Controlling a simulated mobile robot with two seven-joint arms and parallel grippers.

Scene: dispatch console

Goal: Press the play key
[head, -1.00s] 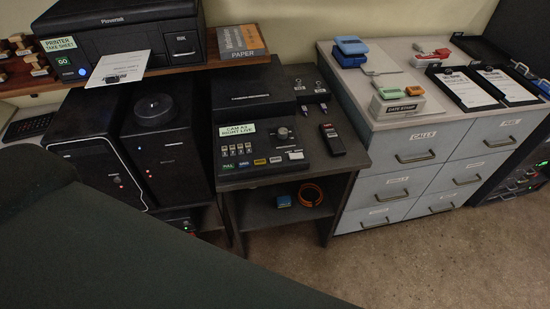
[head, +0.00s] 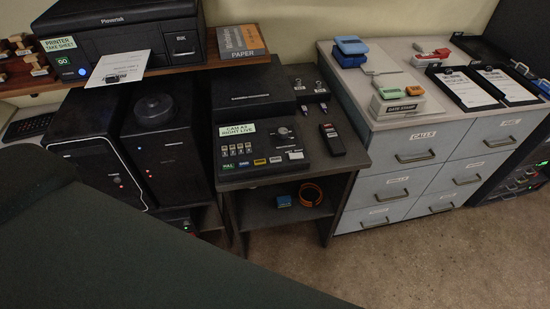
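A dark control deck (head: 262,172) stands on a low dark table in the middle of the head view. The lettering on the keys is too small to read surely, so I cannot tell which is the play key. A knob (head: 284,133) and small numbered buttons sit behind the row. Neither of my grippers is in view, and nothing touches the deck.
A black handset (head: 332,139) lies right of the deck. Two dark computer towers (head: 163,155) stand left of it, under a printer (head: 125,33) on a shelf. A grey drawer cabinet (head: 425,150) is at the right. The floor (head: 420,255) in front is clear.

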